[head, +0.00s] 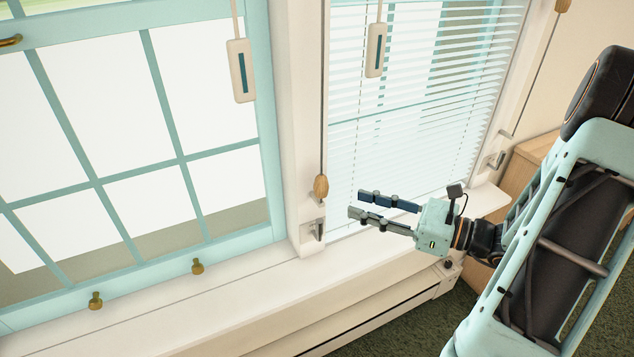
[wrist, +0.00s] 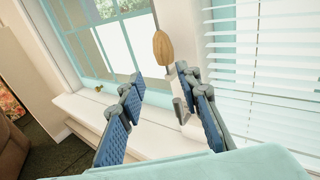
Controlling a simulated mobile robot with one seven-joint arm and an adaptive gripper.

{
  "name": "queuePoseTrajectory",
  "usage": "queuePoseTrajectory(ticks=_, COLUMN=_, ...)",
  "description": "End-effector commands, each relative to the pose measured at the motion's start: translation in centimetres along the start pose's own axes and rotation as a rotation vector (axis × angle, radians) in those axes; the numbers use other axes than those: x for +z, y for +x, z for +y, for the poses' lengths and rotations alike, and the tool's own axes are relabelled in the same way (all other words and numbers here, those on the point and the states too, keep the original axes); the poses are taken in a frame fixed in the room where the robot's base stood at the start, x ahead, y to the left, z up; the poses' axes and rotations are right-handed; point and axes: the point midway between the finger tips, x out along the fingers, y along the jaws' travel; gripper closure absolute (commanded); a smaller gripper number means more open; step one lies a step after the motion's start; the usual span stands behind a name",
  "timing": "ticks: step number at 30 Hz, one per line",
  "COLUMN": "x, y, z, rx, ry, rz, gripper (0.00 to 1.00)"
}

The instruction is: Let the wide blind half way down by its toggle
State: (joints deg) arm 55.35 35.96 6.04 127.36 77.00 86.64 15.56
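Two white pendant toggles with a dark blue strip hang on cords: one (head: 240,70) in front of the left window, the other (head: 376,50) in front of the slatted blind (head: 420,95). That blind covers much of the right window and also shows in the wrist view (wrist: 265,70). No slats show over the visible part of the left window. Which blind is the wide one, I cannot tell. My gripper (head: 357,203) is open and empty, right of and apart from a wooden cord knob (head: 321,187). The knob appears beyond the fingers in the wrist view (wrist: 162,47).
A metal cleat (head: 313,230) sits on the post below the knob. Another cleat (head: 495,160) and a cord with a wooden knob (head: 563,5) are at the right. The white sill (head: 180,297) runs below the windows. A wooden cabinet (head: 522,170) stands at the right.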

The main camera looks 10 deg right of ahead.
Motion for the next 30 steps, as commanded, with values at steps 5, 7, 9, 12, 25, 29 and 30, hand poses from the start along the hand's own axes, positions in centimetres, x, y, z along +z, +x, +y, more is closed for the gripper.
queuePoseTrajectory(ticks=5, x=0.9, y=0.4, z=-0.5, rx=-0.042, ry=0.032, rz=-0.066, gripper=0.69)
queuePoseTrajectory(ticks=7, x=1.0, y=1.2, z=-0.5, rx=-0.039, ry=0.032, rz=-0.067, gripper=0.69)
queuePoseTrajectory(ticks=9, x=1.0, y=2.2, z=-0.5, rx=-0.038, ry=0.032, rz=-0.065, gripper=0.69)
queuePoseTrajectory(ticks=12, x=1.1, y=4.1, z=-0.5, rx=-0.036, ry=0.031, rz=-0.064, gripper=0.69)
queuePoseTrajectory(ticks=25, x=1.4, y=10.4, z=-0.8, rx=-0.039, ry=0.03, rz=-0.061, gripper=0.69)
queuePoseTrajectory(ticks=29, x=1.4, y=10.8, z=-0.9, rx=-0.039, ry=0.03, rz=-0.06, gripper=0.69)
queuePoseTrajectory(ticks=30, x=1.4, y=10.8, z=-0.9, rx=-0.04, ry=0.03, rz=-0.06, gripper=0.69)
